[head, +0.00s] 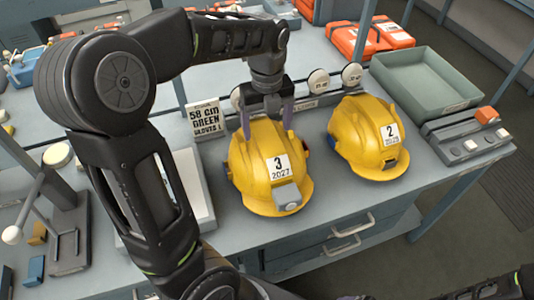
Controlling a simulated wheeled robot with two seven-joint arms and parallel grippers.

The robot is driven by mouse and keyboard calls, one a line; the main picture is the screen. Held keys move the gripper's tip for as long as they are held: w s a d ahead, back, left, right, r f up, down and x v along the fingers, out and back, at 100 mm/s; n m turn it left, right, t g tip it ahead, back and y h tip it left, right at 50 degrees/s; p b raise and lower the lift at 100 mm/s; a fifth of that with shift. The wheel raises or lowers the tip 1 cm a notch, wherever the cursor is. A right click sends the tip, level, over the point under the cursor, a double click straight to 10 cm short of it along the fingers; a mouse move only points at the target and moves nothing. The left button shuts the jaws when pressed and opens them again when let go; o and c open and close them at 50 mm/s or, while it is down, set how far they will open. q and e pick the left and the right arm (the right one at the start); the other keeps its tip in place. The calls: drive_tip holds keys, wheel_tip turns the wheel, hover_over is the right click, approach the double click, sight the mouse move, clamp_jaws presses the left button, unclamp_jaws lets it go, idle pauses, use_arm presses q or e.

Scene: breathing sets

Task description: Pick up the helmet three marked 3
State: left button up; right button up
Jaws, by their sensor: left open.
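The yellow helmet marked 3 (262,178) sits on the grey workbench, with a white label reading 3 and 2027 on its front. My left gripper (268,122) is directly above and behind its crown, fingers pointing down and spread apart at the helmet's top. I cannot tell whether the fingers touch the shell. A second yellow helmet marked 2 (367,140) sits to the right, apart from helmet 3. My right gripper does not show clearly; only dark parts of mine are at the bottom edge.
A sign about green gloves (205,118) stands left of helmet 3. A green-grey tray (425,80) and a grey box with buttons (468,138) are at the right. Orange cases (372,38) lie behind. The bench front has drawers (340,240).

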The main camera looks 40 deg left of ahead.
use_arm(q)
drive_tip(key=shift+f, duration=1.35)
drive_tip(key=shift+c, duration=0.2)
clamp_jaws()
